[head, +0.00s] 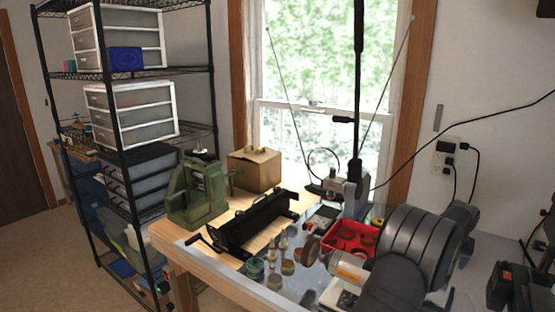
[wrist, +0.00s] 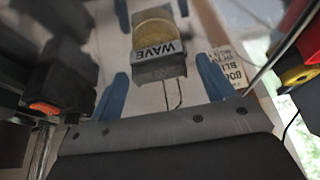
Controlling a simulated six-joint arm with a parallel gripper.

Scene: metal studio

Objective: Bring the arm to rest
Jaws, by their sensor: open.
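My gripper (wrist: 162,66) shows in the wrist view as two blue fingers spread wide apart. A dark block marked "WAVE" with a round yellowish part (wrist: 158,60) lies in view between the fingers. Gaps show on both sides of it, so the fingers do not touch it. How far it is below the fingers I cannot tell. In the head view my dark grey arm (head: 408,245) is folded low over the right part of the workbench (head: 202,262). My fingers cannot be made out there.
On the bench are a red tray (head: 372,238), small jars (head: 255,268), a black hand-cranked device (head: 250,225), a green press (head: 197,190) and a cardboard box (head: 254,170). A thin upright black pole (head: 357,90) stands behind. A wire shelf (head: 125,72) stands left.

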